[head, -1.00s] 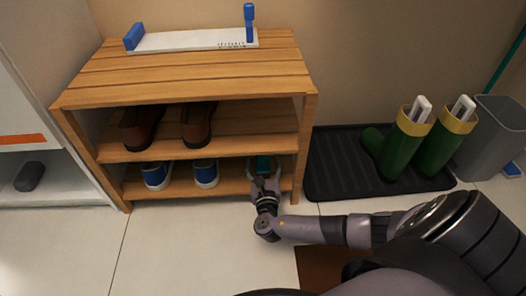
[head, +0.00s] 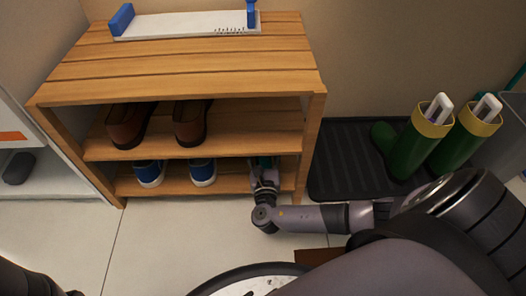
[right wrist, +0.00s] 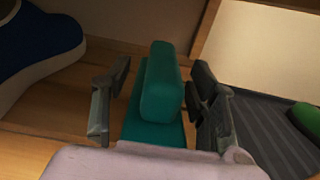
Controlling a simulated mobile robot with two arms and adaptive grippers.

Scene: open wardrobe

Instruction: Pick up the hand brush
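The teal hand brush (right wrist: 162,82) lies on the lower shelf of the wooden rack, at its right end. In the head view it shows only as a small teal patch (head: 264,161), mostly hidden behind my right gripper (head: 264,183). In the right wrist view my right gripper (right wrist: 157,102) is open, with one finger on each side of the brush. A gap shows between the left finger and the brush; the right finger is close to it, and contact cannot be told. My left gripper is not in view; only a dark part of mine shows at the lower left.
Blue-and-white shoes (head: 203,173) stand left of the brush; brown shoes (head: 190,124) are on the shelf above. Green boots (head: 411,150) stand on a black tray (head: 340,165) to the right.

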